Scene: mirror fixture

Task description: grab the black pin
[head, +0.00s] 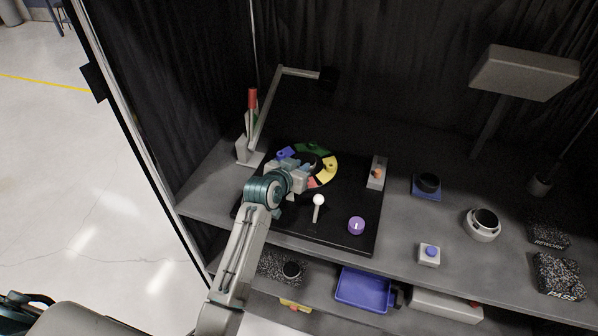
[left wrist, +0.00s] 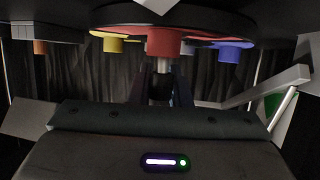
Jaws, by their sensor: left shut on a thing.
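My left gripper (head: 301,178) reaches over the black board (head: 340,235) to the near side of the round fixture with coloured segments (head: 328,170). In the left wrist view its dark fingers (left wrist: 160,88) are closed around a narrow dark thing, apparently the black pin (left wrist: 162,91). A short grey shaft shows at the pin, close to the red piece (left wrist: 178,42). The gripper hides the pin in the head view. Yellow (left wrist: 113,43) and blue (left wrist: 231,54) pieces sit on either side of the red one. My right gripper is not in view.
A white-topped knob (head: 318,201) and a purple disc (head: 356,226) stand on the board close to the gripper. A jointed lamp-like arm (head: 263,120) rises behind it. A grey switch plate (head: 377,173) is to the right. A blue bin (head: 362,289) is below.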

